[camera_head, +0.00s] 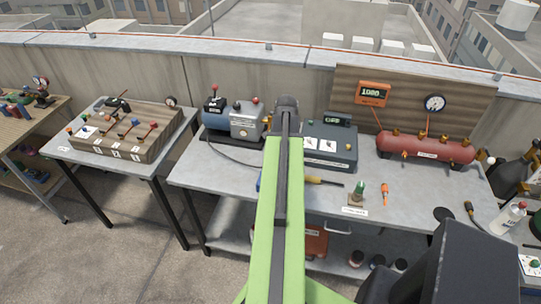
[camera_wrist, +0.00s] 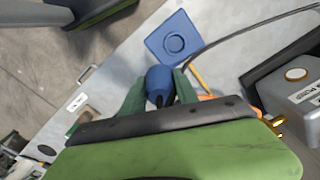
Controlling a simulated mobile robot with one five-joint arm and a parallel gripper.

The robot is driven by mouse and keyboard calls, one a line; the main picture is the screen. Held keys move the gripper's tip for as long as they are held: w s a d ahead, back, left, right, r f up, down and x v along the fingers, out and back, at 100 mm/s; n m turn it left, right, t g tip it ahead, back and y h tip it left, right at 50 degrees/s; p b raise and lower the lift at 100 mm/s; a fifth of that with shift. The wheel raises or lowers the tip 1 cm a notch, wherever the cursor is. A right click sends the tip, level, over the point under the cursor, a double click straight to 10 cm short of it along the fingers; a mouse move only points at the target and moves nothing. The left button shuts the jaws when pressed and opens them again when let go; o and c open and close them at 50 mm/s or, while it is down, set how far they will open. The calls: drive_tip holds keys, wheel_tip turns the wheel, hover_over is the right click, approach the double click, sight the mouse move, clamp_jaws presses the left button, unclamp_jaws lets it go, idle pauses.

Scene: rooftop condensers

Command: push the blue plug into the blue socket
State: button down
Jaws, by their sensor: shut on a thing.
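The blue plug (camera_wrist: 159,80) is held between the green fingers of my gripper (camera_wrist: 160,92), which is shut on it. The blue socket (camera_wrist: 173,43) is a blue square plate with a round ring in its middle, lying on the grey bench. In the wrist view the plug shows just below the socket plate and apart from the ring; the height between them is hard to judge. In the head view my arm hides the plug and gripper. Only a small sliver of blue (camera_head: 259,183) shows left of my arm, too small to name surely.
A grey pump unit (camera_head: 246,119) stands behind on the bench (camera_head: 215,175), with a dark cable (camera_wrist: 240,32) running near the socket. A screwdriver (camera_head: 323,181) lies right of my arm. A grey-blue case (camera_head: 335,150) and red tank (camera_head: 425,147) stand further right.

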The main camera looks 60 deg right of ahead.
drive_tip(key=shift+n, duration=0.8)
drive_tip(key=shift+w+a+f+b, duration=0.45)
drive_tip(key=shift+w+f+b, duration=0.25)
drive_tip(key=shift+w+b, duration=0.1)
drive_tip(key=shift+w+a+f+b, duration=0.4)
drive_tip(key=shift+w+f+b, duration=0.3)
drive_tip(key=shift+b, duration=0.05)
drive_tip(key=shift+w+a+f+b, duration=0.45)
drive_tip(key=shift+w+f+b, duration=0.25)
drive_tip(key=shift+w+b, duration=0.1)
drive_tip(key=shift+s+f+b, duration=0.1)
drive_tip(key=shift+f+b, duration=1.15)
drive_tip(key=c, duration=0.9)
unclamp_jaws()
drive_tip(key=shift+o, duration=0.2)
drive_tip(key=shift+r, duration=0.15)
wheel_tip(320, 180, up, 17)
drive_tip(key=p, duration=1.7)
